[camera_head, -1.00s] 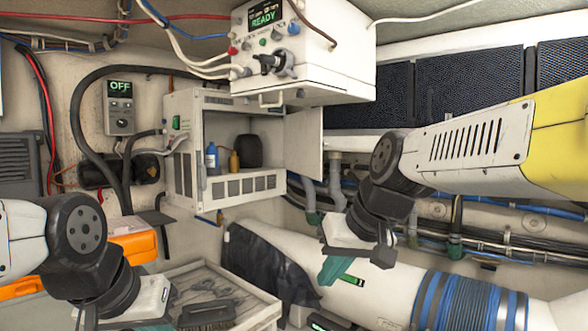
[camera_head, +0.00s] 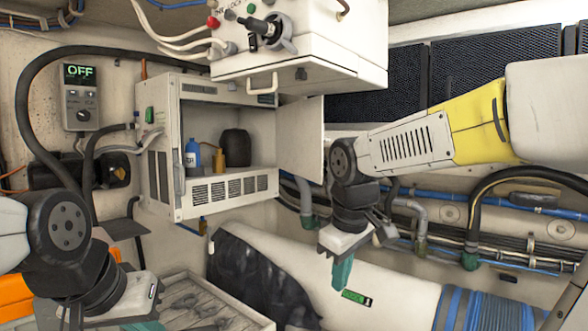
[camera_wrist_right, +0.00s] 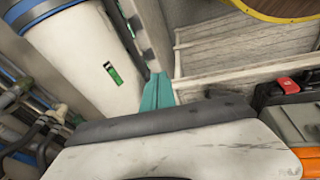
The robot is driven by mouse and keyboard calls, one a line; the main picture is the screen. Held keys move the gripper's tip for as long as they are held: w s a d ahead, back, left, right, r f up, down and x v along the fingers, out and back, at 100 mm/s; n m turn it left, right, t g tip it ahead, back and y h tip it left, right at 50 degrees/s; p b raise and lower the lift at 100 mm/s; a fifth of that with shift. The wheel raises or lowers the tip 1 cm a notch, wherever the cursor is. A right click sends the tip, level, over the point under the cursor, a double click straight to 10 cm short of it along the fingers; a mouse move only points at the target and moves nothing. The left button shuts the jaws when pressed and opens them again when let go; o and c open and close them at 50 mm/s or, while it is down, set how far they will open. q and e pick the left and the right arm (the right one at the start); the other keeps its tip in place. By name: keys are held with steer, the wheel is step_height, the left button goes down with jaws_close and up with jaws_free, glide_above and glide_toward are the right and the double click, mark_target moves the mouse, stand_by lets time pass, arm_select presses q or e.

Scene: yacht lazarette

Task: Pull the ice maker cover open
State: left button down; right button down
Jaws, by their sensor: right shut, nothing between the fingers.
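No label in view names the ice maker. A white box (camera_head: 330,75) with a handle (camera_head: 262,83) on its underside edge hangs at the top; its front panel is cut by the frame. Below it, a white cabinet (camera_head: 225,203) has its door (camera_head: 301,137) swung out to the right, showing the inside. I cannot tell which of them is the ice maker. My right gripper (camera_head: 342,272) is shut and empty, pointing down in front of the white pipe, right of and below the cabinet; its teal fingers show in the wrist view (camera_wrist_right: 157,92). My left gripper (camera_head: 150,326) is cut by the bottom edge.
A blue bottle (camera_head: 192,158), an amber bottle (camera_head: 219,161) and a black canister (camera_head: 236,147) stand in the cabinet. A large white pipe (camera_head: 395,297) runs below my right gripper. Hoses and dark panels (camera_head: 490,75) line the right wall. A tray (camera_head: 245,318) lies low.

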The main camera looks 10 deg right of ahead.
steer(key=w+d+r+n+g+h, duration=0.15)
steer(key=w+n+h, duration=0.3)
steer(key=w, duration=0.45)
steer(key=n+t+h, duration=0.2)
steer(key=n+h, duration=0.7)
steer(key=h, duration=0.4)
glide_toward(317, 168)
steer(key=shift+m, duration=0.25)
steer(key=x, duration=0.7)
steer(key=shift+a, duration=0.1)
